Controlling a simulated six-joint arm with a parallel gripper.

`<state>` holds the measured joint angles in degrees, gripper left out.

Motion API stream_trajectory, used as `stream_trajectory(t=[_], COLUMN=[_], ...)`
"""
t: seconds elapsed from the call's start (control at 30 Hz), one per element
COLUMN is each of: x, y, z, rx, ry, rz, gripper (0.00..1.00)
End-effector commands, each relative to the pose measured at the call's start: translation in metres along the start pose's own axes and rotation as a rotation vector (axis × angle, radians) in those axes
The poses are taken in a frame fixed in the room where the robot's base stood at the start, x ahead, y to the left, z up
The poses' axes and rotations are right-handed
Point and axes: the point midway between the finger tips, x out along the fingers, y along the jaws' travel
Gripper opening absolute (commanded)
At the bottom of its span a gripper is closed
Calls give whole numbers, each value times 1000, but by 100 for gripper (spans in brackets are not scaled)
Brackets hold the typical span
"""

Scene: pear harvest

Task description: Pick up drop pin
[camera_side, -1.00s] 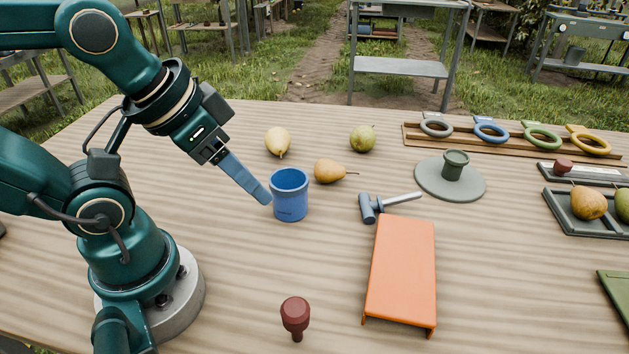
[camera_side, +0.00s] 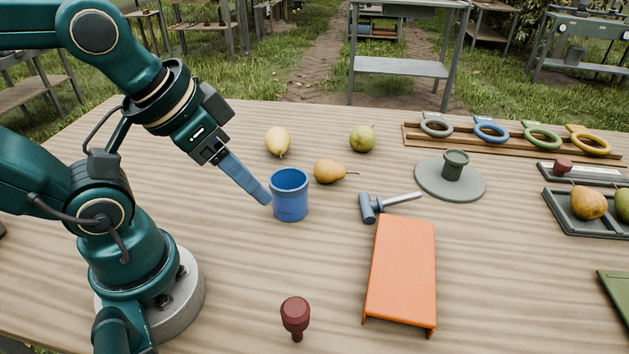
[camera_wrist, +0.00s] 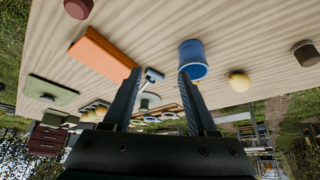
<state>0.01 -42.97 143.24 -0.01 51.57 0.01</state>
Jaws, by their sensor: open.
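A dark red pin (camera_side: 295,314) with a wide head and a narrow stem stands near the front edge of the table in the side view. I take it to be the drop pin. A dark red object at the top left of the wrist view (camera_wrist: 78,8) looks like the same pin. My gripper (camera_side: 265,198) is above the table, just left of the blue cup in the side view, well behind the pin. In the wrist view its two fingers (camera_wrist: 157,85) are apart with nothing between them.
A blue cup (camera_side: 290,197) is close to my fingertips. An orange bench-like block (camera_side: 402,270) stands right of the pin. A hammer (camera_side: 370,207), several pears, and a round grey-green stand (camera_side: 450,182) lie farther back. The table around the pin is clear.

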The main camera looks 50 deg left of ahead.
Motion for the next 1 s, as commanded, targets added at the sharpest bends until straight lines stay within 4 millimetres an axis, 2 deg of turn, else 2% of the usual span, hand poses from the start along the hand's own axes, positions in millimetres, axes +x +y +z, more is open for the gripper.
stream_trajectory(t=[0.1, 0.13, 0.37, 0.5, 0.57, 0.67, 0.8, 1.0], x=[0, 0, 0, 0, -3, -10, -14, -4], y=[0, 0, 0, -2, -6, -14, -22, -13], z=[0, 0, 0, -12, -29, -69, -133, -211], rx=[0, 0, -1, -12, -9, 12, 75, 223], ry=[0, 0, 0, 59, 135, 293, 496, 720], rz=[0, 0, 0, -9, -26, -66, -116, -108], gripper=[58, 55, 55, 55, 55, 55, 55, 55])
